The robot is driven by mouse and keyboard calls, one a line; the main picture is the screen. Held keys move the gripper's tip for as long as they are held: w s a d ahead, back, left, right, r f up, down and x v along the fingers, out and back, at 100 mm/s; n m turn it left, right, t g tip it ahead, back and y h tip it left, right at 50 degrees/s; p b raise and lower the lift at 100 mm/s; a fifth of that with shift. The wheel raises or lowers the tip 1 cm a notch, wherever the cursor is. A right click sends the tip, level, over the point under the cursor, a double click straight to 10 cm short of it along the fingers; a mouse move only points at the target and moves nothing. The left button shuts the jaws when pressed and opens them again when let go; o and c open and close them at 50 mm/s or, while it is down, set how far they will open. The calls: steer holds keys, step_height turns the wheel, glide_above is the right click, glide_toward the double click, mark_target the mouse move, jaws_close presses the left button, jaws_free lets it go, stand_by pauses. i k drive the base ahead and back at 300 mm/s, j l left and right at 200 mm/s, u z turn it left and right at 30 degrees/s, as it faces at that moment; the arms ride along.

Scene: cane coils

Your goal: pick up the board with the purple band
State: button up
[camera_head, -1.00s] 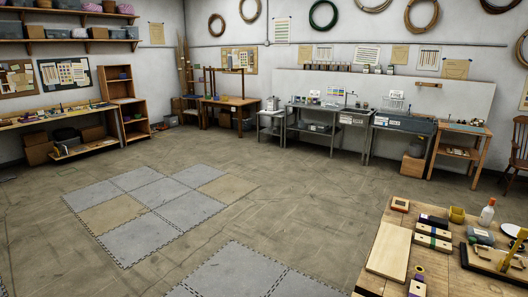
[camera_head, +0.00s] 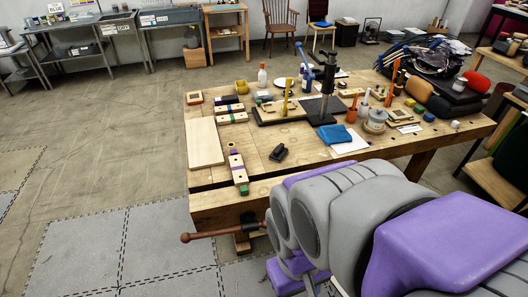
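Several small wooden boards lie on the workbench (camera_head: 268,139) near its left end. A dark block with purple (camera_head: 227,99) lies behind these. My gripper's fingers do not show. A grey and purple part of my own body fills the lower right, apart from the boards.
A large plain board (camera_head: 205,143) lies left of the small boards. A black object (camera_head: 279,153), a blue cloth (camera_head: 334,134) and a drill-like stand (camera_head: 327,85) are to the right. A vise handle (camera_head: 222,233) juts from the bench front. Floor at left is clear.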

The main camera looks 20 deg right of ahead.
mark_target(239, 173)
steer(key=i+j+u, duration=0.15)
steer(key=j+u, duration=0.15)
steer(key=i+j+u, duration=0.45)
steer(key=j+u, duration=0.15)
steer(key=j, duration=0.15)
steer(key=i+j+u, duration=0.65)
steer(key=i, duration=0.15)
steer(key=i+z, duration=0.85)
steer(key=i+l+z, duration=0.1)
steer(key=z, duration=0.4)
steer(key=i+z, duration=0.3)
steer(key=z, duration=0.2)
steer(key=i+j+z, duration=0.1)
steer(key=z, duration=0.4)
steer(key=i+j+z, duration=0.2)
steer(key=z, duration=0.3)
steer(key=i+z, duration=0.15)
steer(key=z, duration=0.35)
steer(key=i+j+z, duration=0.15)
steer(key=z, duration=0.3)
steer(key=i+j+z, duration=0.15)
steer(key=z, duration=0.35)
steer(key=i+j+z, duration=0.1)
steer(key=z, duration=0.4)
steer(key=i+j+z, duration=0.2)
steer(key=j+z, duration=0.25)
